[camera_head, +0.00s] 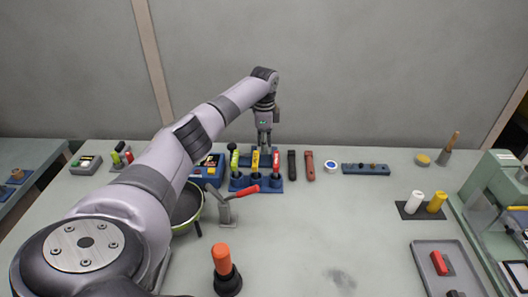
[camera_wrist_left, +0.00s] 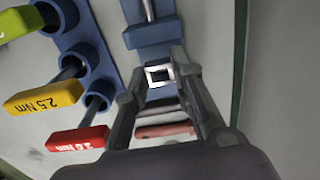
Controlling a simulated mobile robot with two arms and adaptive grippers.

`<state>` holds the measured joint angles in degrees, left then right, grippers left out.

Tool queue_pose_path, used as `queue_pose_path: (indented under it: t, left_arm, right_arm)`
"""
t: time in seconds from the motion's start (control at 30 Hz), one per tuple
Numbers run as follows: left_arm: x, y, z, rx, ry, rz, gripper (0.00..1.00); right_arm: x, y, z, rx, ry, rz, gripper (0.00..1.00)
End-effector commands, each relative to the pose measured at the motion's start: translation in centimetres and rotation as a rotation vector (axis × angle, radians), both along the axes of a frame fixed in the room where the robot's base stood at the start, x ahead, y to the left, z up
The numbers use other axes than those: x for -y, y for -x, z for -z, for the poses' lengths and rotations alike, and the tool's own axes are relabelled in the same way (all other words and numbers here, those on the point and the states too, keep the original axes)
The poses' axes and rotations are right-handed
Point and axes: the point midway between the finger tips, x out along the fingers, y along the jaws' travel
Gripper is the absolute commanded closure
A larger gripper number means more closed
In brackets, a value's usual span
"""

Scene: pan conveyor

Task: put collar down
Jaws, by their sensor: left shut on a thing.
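My left gripper (camera_head: 264,146) points down behind the torque screwdriver rack at the back of the table. In the left wrist view the gripper (camera_wrist_left: 160,78) is shut on a small silver square collar (camera_wrist_left: 150,70). A blue block (camera_wrist_left: 150,32) with an upright metal pin or rod lies just beyond the collar in that view. I cannot tell whether the collar touches the block. In the head view the collar is too small to make out. My right gripper is not in view.
A blue rack (camera_head: 240,183) holds green, yellow and red screwdrivers close to my left gripper. Dark (camera_head: 292,165) and red (camera_head: 309,166) handles lie to its right, near a blue bar (camera_head: 365,169). A pan (camera_head: 185,210) and toggle clamp (camera_head: 227,210) stand nearer.

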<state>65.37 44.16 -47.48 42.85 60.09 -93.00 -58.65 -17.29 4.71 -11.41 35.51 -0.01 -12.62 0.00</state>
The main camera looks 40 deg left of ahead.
Motion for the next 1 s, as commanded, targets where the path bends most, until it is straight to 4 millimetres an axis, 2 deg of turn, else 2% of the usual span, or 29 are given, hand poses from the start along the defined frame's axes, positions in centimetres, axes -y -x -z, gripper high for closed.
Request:
queue_pose_path:
  t: [0.1, 0.2, 0.63, 0.67, 0.93, 1.0]
  left_arm:
    - [0.0, 0.1, 2.3, -0.004, 0.0, -0.001, 0.91]
    - [0.0, 0.1, 3.4, -0.002, -0.001, 0.0, 0.91]
    - [0.0, 0.0, 4.1, 0.0, 0.0, 0.0, 0.91]
    - [0.0, 0.0, 4.1, 0.0, 0.0, 0.0, 0.77]
    - [0.0, 0.0, 4.0, 0.0, 0.0, 0.0, 0.58]
    - [0.0, 0.0, 4.0, 0.0, 0.0, 0.0, 0.57]
  right_arm:
    - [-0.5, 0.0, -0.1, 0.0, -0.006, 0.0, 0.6]
    - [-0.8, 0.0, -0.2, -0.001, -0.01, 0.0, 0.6]
    - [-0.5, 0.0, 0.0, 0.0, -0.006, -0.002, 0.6]
    - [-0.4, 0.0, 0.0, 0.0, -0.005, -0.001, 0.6]
    - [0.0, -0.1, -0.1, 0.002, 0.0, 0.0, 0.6]
    - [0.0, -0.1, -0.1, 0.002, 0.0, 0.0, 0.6]
